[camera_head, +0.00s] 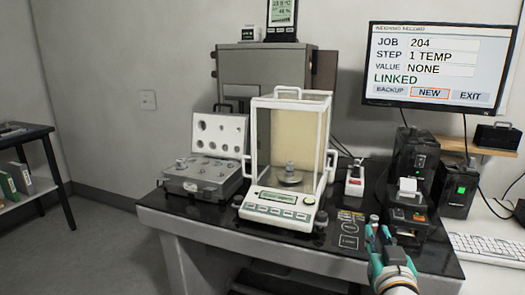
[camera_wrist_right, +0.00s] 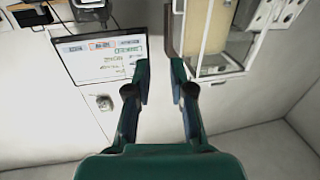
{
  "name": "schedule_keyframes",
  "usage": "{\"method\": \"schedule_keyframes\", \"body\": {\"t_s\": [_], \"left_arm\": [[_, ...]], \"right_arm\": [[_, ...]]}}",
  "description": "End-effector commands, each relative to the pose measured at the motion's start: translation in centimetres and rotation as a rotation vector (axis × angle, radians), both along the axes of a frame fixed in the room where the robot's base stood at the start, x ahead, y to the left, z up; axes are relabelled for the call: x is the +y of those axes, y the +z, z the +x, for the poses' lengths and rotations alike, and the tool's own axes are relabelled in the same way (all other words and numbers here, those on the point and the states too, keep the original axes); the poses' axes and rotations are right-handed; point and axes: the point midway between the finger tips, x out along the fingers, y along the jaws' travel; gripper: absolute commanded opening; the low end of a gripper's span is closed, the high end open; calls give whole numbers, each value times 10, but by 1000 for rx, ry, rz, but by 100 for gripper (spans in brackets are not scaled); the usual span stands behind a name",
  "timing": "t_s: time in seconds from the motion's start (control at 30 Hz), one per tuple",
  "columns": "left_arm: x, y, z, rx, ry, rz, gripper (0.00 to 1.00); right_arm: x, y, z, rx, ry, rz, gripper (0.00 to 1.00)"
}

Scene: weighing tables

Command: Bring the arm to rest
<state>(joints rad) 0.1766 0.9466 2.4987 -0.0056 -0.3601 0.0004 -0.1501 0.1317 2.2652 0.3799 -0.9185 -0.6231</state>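My right arm comes in at the lower right of the head view, and its teal gripper (camera_head: 378,232) is at the front right part of the dark-topped table (camera_head: 170,210). In the right wrist view the two fingers of this gripper (camera_wrist_right: 161,72) are apart with nothing between them. The gripper is to the right of the glass-sided balance (camera_head: 283,212) and in front of the black printer (camera_head: 408,212). My left gripper does not show in either view.
An open weight case (camera_head: 202,188) is left of the balance, and a weight (camera_head: 290,172) stands on the pan inside. A monitor (camera_head: 438,65) reads job 204, step 1 TEMP, value NONE. A keyboard (camera_head: 488,248) is at the right. Floor is clear at the left.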

Motion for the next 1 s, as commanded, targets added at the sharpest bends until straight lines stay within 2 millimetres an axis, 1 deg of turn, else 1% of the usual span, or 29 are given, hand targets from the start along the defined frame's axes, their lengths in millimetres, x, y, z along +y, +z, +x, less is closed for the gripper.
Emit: {"method": "schedule_keyframes", "body": {"t_s": [0.03, 0.1, 0.17, 0.37, 0.4, 0.47, 0.5, 0.57, 0.67, 0.7, 0.77, 0.8, 0.87, 0.9, 0.97, 1.0], "left_arm": [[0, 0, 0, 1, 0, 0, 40], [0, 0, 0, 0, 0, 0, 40], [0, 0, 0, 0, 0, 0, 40], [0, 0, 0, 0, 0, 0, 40], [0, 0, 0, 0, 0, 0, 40], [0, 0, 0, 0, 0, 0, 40], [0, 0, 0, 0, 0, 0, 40], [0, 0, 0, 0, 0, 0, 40], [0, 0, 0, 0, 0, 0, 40], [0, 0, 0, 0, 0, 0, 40], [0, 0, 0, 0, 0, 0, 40], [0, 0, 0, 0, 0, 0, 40], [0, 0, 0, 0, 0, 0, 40], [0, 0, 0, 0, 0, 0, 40], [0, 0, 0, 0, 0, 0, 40], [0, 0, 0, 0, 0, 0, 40]], "right_arm": [[-5, -3, 1, 7, -10, 0, 22], [-8, -21, 5, 41, -17, -5, 22], [-10, -34, 7, 66, -20, -7, 22], [-13, -88, 12, 171, -25, -18, 22], [-13, -101, 13, 197, -22, -21, 22], [-13, -121, 12, 237, -17, -26, 22], [-11, -137, 12, 269, -10, -30, 22], [-9, -162, 10, 321, 3, -33, 22], [-2, -213, 1, 430, 34, -27, 22], [2, -238, -6, 485, 54, -17, 22], [10, -278, -20, 579, 84, 5, 22], [17, -306, -32, 646, 107, 26, 22], [27, -345, -54, 749, 142, 64, 22], [35, -369, -71, 818, 163, 95, 22], [47, -401, -98, 919, 195, 143, 22], [55, -418, -116, 982, 213, 177, 22]]}}
